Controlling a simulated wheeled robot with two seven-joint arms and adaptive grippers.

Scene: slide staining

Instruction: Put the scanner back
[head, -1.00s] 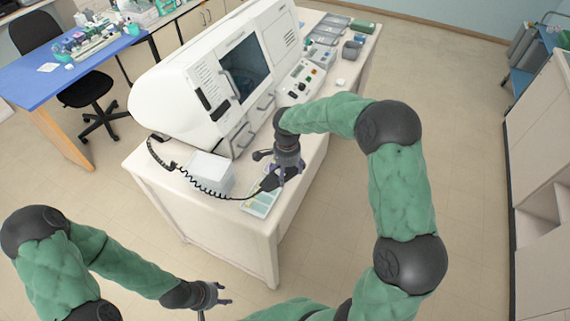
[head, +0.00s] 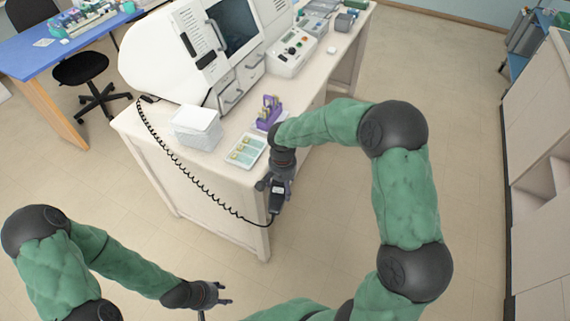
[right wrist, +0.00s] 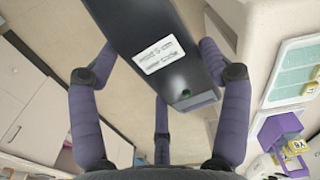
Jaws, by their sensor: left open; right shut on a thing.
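The scanner (head: 277,194) is dark, with a coiled black cord (head: 185,170) running back to the white machine. My right gripper (head: 272,184) is shut on it and holds it in the air off the near end of the bench. In the right wrist view the scanner (right wrist: 165,50), with a white label, lies between the purple fingers of my right gripper (right wrist: 158,62). My left gripper (head: 218,294) is open and empty, low at the front, away from the bench. I cannot make out a scanner stand.
On the bench (head: 185,180) stand a large white machine (head: 165,55), a white box (head: 196,128), a slide tray (head: 246,150) and a purple rack (head: 268,113) with yellow pieces. A control panel (head: 293,52) is further back. Cabinets (head: 540,150) line the right; the floor between is clear.

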